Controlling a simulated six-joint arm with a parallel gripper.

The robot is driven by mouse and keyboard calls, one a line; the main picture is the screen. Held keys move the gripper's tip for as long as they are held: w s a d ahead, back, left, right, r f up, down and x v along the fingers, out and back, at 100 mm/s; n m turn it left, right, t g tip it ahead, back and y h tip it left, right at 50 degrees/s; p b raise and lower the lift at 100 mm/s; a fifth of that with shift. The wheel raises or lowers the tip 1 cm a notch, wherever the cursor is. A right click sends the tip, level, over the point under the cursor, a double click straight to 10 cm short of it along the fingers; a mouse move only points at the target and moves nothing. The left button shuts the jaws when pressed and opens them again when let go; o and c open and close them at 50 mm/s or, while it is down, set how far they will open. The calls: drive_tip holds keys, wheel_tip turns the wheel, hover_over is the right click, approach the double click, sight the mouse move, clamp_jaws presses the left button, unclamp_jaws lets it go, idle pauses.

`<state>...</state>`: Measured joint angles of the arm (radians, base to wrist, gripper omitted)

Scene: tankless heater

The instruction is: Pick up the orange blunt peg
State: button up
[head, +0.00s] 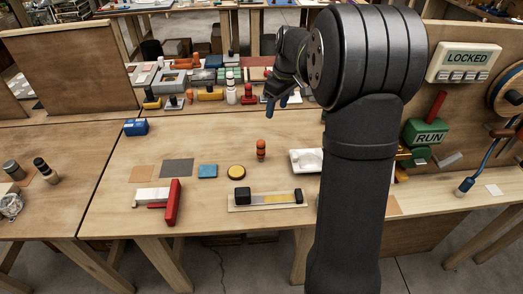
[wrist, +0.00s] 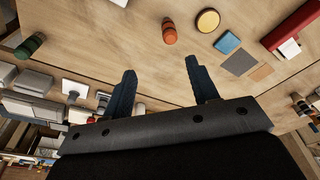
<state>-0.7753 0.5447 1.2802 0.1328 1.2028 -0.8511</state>
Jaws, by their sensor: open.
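The orange blunt peg (head: 261,150) stands upright on the wooden table in the head view, with a dark band around its middle. It also shows in the wrist view (wrist: 169,31), beyond my fingertips and roughly in line with the gap between them. My gripper (head: 277,103) is raised over the table, behind the peg in the head view. In the wrist view its two blue fingers (wrist: 160,68) are spread wide with nothing between them. The peg is apart from the fingers and not hidden.
Near the peg are a yellow disc (head: 236,172), a blue block (head: 208,171), a dark square (head: 177,168) and a white dish (head: 306,160). A board with black blocks (head: 268,206) lies in front. A red bar (head: 173,202) lies left. Many objects crowd the back table.

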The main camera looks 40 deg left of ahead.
drive_tip(key=s+a+f+n, duration=0.1)
drive_tip(key=s+a, duration=0.1)
drive_tip(key=a, duration=0.1)
approach(261, 141)
drive_tip(key=f, duration=0.1)
drive_tip(key=a+f, duration=0.1)
drive_tip(key=f, duration=0.3)
drive_tip(key=shift+s+a+f, duration=0.1)
drive_tip(key=shift+s+a, duration=0.1)
drive_tip(key=shift+s, duration=0.05)
drive_tip(key=shift+w+a+f, duration=0.1)
drive_tip(key=shift+f, duration=1.35)
drive_tip(key=shift+w+a+f, duration=0.1)
drive_tip(key=shift+f, duration=1.35)
clamp_jaws()
